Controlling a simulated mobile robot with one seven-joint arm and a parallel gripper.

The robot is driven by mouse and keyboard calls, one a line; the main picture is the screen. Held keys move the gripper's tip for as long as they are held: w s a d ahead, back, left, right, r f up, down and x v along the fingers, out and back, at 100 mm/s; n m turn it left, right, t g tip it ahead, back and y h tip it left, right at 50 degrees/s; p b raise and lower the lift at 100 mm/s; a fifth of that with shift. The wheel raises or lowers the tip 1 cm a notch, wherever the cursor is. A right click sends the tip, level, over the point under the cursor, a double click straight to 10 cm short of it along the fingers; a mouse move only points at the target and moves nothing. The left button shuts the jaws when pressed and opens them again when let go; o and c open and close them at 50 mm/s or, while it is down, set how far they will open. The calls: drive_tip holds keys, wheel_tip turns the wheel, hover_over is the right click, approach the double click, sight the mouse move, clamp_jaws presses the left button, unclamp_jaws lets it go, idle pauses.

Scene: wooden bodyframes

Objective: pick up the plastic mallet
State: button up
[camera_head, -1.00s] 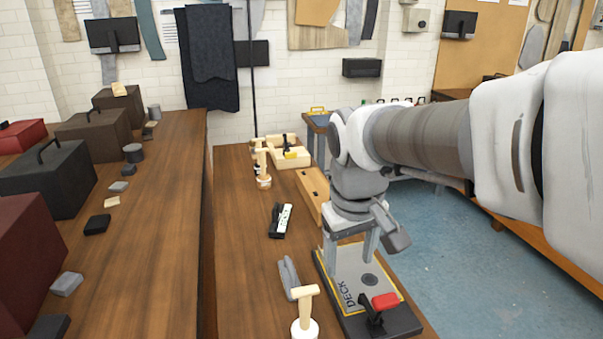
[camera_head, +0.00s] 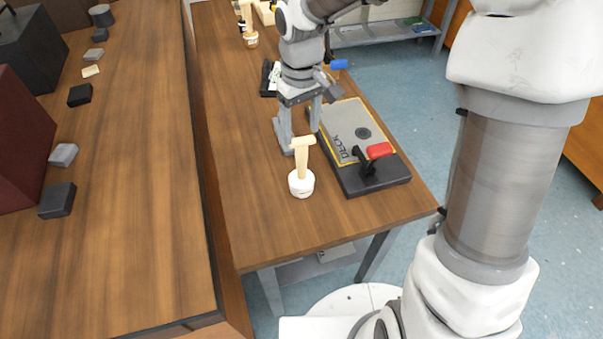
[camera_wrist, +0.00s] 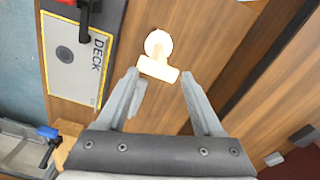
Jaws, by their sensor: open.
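The likely plastic mallet (camera_head: 301,180) stands upright near the front of the workbench, with a round white bottom and a cream T-shaped top. It also shows in the wrist view (camera_wrist: 158,55), just beyond my fingertips. My gripper (camera_head: 299,135) is open, above the bench and just behind the mallet. In the wrist view my gripper (camera_wrist: 161,78) has its fingers spread to either side of the cream crosspiece, with nothing held. Whether a finger touches the mallet I cannot tell.
A black and white item (camera_head: 268,78) lies behind my gripper. Similar cream-and-white pieces (camera_head: 250,38) stand farther back. The bench front-left is clear.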

sight(301, 154)
drive_tip(key=f+b, duration=0.1)
drive_tip(key=f, duration=0.8)
drive_tip(key=shift+w, duration=0.2)
clamp_jaws()
